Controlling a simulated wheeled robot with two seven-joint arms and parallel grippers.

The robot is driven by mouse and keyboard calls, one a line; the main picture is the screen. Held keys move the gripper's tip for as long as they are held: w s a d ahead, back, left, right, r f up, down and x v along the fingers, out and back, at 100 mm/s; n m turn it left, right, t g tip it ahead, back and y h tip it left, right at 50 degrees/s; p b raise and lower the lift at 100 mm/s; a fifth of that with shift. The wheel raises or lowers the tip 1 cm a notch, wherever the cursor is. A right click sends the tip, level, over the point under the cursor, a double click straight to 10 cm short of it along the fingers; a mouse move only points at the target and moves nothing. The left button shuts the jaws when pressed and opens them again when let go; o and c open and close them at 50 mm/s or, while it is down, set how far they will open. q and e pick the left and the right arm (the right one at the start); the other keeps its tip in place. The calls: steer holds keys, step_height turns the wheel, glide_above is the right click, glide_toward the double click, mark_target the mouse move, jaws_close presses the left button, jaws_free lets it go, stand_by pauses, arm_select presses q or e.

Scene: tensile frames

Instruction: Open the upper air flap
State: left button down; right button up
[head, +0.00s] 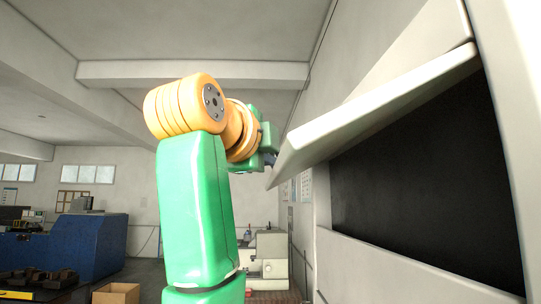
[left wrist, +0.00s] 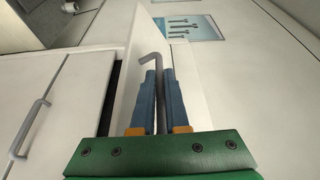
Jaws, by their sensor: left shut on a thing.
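The upper air flap (head: 375,108) is a pale panel tilted out from the wall unit in the head view, its free lower edge standing away from the dark opening (head: 430,175) behind it. My left gripper (head: 271,158) is at the flap's outer end, partly hidden by it. In the left wrist view my left gripper (left wrist: 160,76) has its blue fingers shut on a thin grey bent handle (left wrist: 152,58). The pale flap panel (left wrist: 128,80) shows beside the fingers there. My right gripper is in neither view.
A second grey bar handle (left wrist: 30,128) is on a pale panel at left in the wrist view. A tool poster (left wrist: 190,27) hangs on the wall. A blue machine (head: 85,245), a cardboard box (head: 116,293) and a pale machine (head: 268,258) stand further back.

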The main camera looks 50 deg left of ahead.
arm_select(q)
steer(key=c, duration=1.2)
jaws_free()
steer(key=shift+d, duration=0.2)
steer(key=shift+s+d, duration=0.15)
steer(key=shift+s, duration=0.1)
steer(key=b+v, duration=0.2)
steer(key=v, duration=0.4)
steer(key=shift+s, duration=0.15)
